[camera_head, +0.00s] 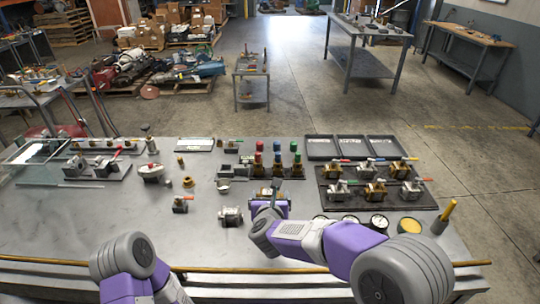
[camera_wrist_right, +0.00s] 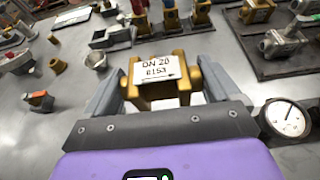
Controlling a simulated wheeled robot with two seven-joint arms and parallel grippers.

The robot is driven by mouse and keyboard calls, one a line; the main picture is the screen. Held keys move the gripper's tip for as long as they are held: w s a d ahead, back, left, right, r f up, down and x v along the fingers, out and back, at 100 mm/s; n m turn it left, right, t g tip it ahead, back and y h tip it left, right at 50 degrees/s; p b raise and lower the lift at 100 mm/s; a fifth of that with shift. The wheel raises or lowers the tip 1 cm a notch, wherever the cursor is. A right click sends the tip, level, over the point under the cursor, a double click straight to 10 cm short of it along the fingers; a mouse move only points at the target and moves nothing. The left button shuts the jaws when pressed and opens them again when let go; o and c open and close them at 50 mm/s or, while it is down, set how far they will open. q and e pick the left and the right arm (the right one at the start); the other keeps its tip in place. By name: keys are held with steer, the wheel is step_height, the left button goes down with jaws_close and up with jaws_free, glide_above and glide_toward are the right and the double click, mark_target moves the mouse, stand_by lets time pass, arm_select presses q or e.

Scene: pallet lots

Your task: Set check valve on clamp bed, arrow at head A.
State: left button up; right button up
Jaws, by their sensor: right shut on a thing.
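My right gripper (camera_head: 268,203) is over the middle of the bench, shut on a brass valve body. In the right wrist view the valve (camera_wrist_right: 156,72) sits between the two fingers of the gripper (camera_wrist_right: 160,92), with a white label reading "DN 20" and a second line like "0153" facing the camera. No arrow is visible on it. A grey fixture (camera_head: 92,170) with blocks and a red handle stands at the bench's left; it looks like the clamp bed, but I cannot read a head A mark. My left arm shows at lower left; its gripper is out of frame.
A rack with red, green and blue-topped parts (camera_head: 262,168) stands just behind the gripper. A dark tray (camera_head: 420,205) of several valves lies right, with gauges (camera_head: 379,222) in front. A grey valve (camera_head: 230,216) and an orange-handled valve (camera_head: 180,205) stand left. The front-left bench is clear.

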steer(key=s+d, duration=0.1)
steer(key=d, duration=0.4)
steer(key=s+d+f+p, duration=0.1)
steer(key=d, duration=0.5)
steer(key=s+d+p, duration=0.1)
steer(key=d, duration=0.5)
steer(key=shift+s+f, duration=0.25)
steer(key=shift+f, duration=0.15)
steer(key=shift+s+d+f, duration=0.1)
steer(key=shift+s+d, duration=0.15)
steer(key=shift+d, duration=0.1)
steer(key=shift+a, duration=0.1)
